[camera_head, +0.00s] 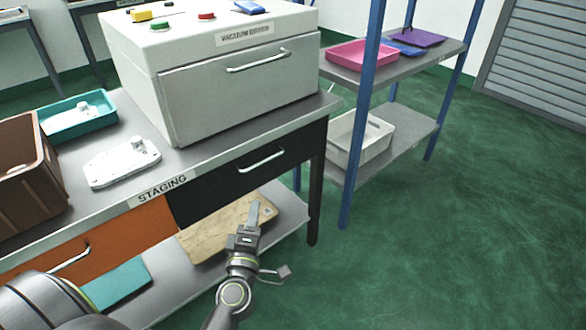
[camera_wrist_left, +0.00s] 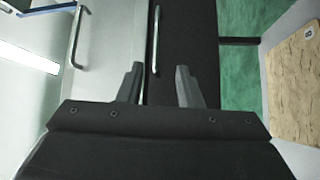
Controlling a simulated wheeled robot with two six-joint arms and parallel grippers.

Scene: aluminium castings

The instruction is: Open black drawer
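The black drawer (camera_head: 218,187) sits under the right part of the bench top, its front flush and shut. Its silver bar handle (camera_head: 262,161) runs across the front. My left gripper (camera_head: 256,214) is in front of and below the handle in the head view. In the left wrist view the black drawer front (camera_wrist_left: 186,35) appears turned on its side, with its handle (camera_wrist_left: 156,40) ahead of my left gripper (camera_wrist_left: 158,78). The fingers are spread apart, with nothing held; the handle lies between their lines, apparently beyond the tips. My right gripper is in neither view.
The bench top (camera_head: 128,130) carries a white vacuum unit (camera_head: 240,95), a teal tray (camera_head: 65,128), a brown crate (camera_head: 35,180) and a white casting (camera_head: 122,163). An orange drawer (camera_head: 110,245) is left of the black one. A wooden board (camera_head: 215,228) lies on the lower shelf.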

